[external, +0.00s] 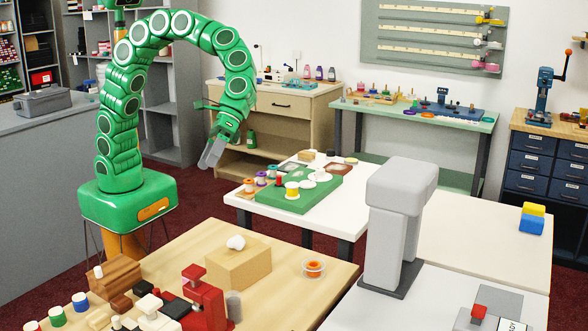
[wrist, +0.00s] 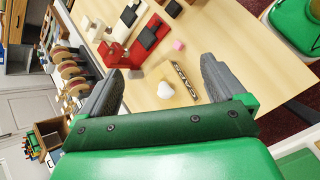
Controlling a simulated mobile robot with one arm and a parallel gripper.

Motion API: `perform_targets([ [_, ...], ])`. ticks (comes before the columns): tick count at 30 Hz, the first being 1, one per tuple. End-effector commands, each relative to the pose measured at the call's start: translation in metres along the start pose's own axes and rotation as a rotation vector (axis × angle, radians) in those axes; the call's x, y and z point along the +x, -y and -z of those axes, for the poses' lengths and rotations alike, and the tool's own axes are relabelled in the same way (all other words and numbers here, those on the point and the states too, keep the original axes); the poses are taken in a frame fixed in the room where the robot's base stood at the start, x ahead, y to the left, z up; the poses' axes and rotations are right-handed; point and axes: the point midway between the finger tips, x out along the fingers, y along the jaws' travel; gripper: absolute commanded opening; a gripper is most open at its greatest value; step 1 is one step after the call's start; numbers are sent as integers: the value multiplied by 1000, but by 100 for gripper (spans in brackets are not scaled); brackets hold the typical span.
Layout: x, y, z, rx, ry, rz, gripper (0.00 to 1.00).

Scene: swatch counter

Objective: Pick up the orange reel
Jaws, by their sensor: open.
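An orange-topped reel (external: 249,186) appears to stand at the left end of a row of small reels on the white table in the external view. A purple reel (external: 261,179), a red reel (external: 278,181) and a yellow reel (external: 292,190) are near it. Another orange round thing (external: 314,265) sits in a small clear dish on the wooden table; I cannot tell if it is a reel. My gripper (external: 211,153) hangs in the air left of the white table, apart from all of these. In the wrist view my gripper (wrist: 160,66) is open and empty.
A green board (external: 310,197) lies on the white table. The wooden table (external: 200,245) holds a red device (external: 204,300), a wooden block (external: 238,263) and a white lump (external: 236,243). A tall grey machine (external: 395,225) stands at the right. The wrist view shows the white lump (wrist: 165,90).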

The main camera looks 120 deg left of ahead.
Motion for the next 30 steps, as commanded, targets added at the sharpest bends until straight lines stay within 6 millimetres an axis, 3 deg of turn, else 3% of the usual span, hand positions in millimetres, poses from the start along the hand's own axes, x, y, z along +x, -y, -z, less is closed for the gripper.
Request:
perform_targets([
  [15, 15, -52, 103, -300, 139, -179, 97],
  [30, 28, -67, 220, -595, 250, -333, 97],
])
